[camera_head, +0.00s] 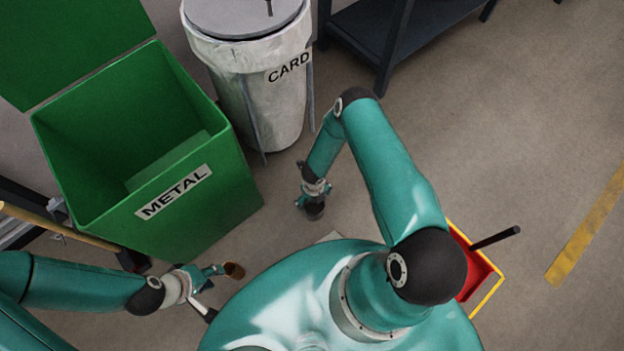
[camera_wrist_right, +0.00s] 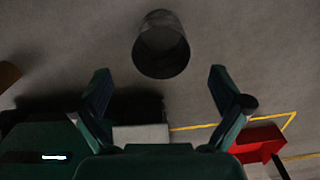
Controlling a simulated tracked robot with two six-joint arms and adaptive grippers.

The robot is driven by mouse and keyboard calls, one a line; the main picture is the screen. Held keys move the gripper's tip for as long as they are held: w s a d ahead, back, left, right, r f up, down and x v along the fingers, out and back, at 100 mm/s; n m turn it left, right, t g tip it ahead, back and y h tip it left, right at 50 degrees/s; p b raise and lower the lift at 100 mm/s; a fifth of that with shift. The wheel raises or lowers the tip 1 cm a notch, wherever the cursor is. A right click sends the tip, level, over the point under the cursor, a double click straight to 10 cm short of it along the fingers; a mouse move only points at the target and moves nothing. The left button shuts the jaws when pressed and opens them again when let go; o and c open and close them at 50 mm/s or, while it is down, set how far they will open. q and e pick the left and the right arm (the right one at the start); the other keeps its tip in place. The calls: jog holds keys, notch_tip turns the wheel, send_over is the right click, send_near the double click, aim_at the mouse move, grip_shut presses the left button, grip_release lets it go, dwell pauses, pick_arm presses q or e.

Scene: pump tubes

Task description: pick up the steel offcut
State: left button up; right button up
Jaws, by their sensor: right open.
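The steel offcut, a short dark grey tube with an open end, stands on the floor ahead of my right fingers in the right wrist view (camera_wrist_right: 161,45). In the head view a dark round end (camera_head: 315,211) shows just below my right gripper (camera_head: 309,198). My right gripper is open and empty; in its wrist view the fingers (camera_wrist_right: 163,95) are spread apart, with the tube beyond their tips and roughly centred between them.
A green METAL bin (camera_head: 215,200) with its lid open stands at left. A CARD bin (camera_head: 270,110) with a white bag stands behind. A red tray (camera_head: 478,278) with a dark handle lies at right by yellow edging. Dark shelving (camera_head: 400,45) is at the back; floor at right is clear.

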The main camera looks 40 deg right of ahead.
notch_tip(320, 180, down, 4)
jog(key=shift+b, duration=0.5)
jog(key=f, duration=0.1)
jog(key=f+b, duration=0.1)
jog(key=f, duration=0.1)
jog(key=f+b, duration=0.1)
jog(key=f, duration=0.1)
jog(key=shift+s, duration=0.25)
jog(key=c, duration=1.3)
jog(key=shift+o, duration=0.2)
jog(key=shift+r, duration=0.15)
jog(key=shift+w+r+p, duration=0.1)
jog(key=shift+r+p, duration=0.2)
jog(key=shift+r, duration=0.3)
notch_tip(320, 180, up, 19)
jog(key=p, duration=0.6)
jog(key=shift+f, duration=0.2)
